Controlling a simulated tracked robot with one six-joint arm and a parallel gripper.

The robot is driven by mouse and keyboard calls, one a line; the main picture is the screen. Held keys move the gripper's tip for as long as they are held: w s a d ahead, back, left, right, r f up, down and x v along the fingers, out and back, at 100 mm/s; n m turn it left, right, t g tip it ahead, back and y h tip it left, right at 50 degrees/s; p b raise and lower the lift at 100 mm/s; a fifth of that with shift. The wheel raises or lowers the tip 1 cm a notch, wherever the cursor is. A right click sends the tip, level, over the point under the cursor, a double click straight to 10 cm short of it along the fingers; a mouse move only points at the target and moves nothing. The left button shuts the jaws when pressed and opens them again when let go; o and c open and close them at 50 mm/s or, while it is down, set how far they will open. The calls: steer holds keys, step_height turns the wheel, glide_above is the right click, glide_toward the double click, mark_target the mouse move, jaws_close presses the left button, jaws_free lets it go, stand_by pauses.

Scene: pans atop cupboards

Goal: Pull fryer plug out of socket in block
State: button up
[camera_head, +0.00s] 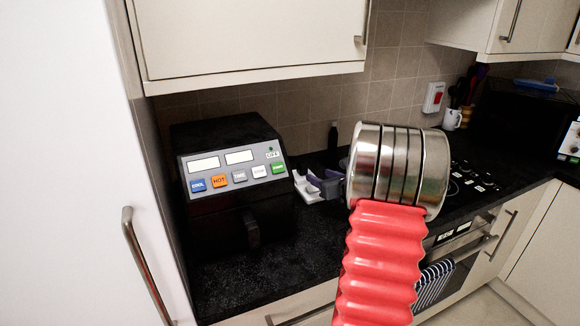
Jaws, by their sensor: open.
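The black fryer (228,180) stands on the dark worktop at left, with a slanted grey panel of coloured buttons. A small white piece (304,188), seemingly the socket block, lies on the worktop just right of the fryer. My gripper (318,181), small and grey-purple, reaches left from my metal-ringed wrist and is open. It overlaps the right side of the white piece in the picture; I cannot tell whether they touch. The plug cannot be clearly told apart there. My wrist and red sleeve hide the worktop to the right.
A wall cupboard (250,38) hangs above the fryer. A dark bottle (333,136) stands behind my gripper. The hob (472,183) and a mug (452,119) are at right. A red switch (433,98) is on the tiled wall. Worktop in front of the fryer is clear.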

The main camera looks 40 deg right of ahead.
mark_target(305, 168)
steer(key=shift+w+d, duration=0.15)
steer(key=shift+w, duration=0.15)
steer(key=shift+w, duration=0.1)
steer(key=shift+w+f, duration=0.1)
steer(key=shift+w, duration=0.3)
steer(key=shift+x, duration=3.9)
steer(key=shift+x, duration=2.6)
steer(key=shift+c, duration=0.2)
steer(key=c, duration=1.1)
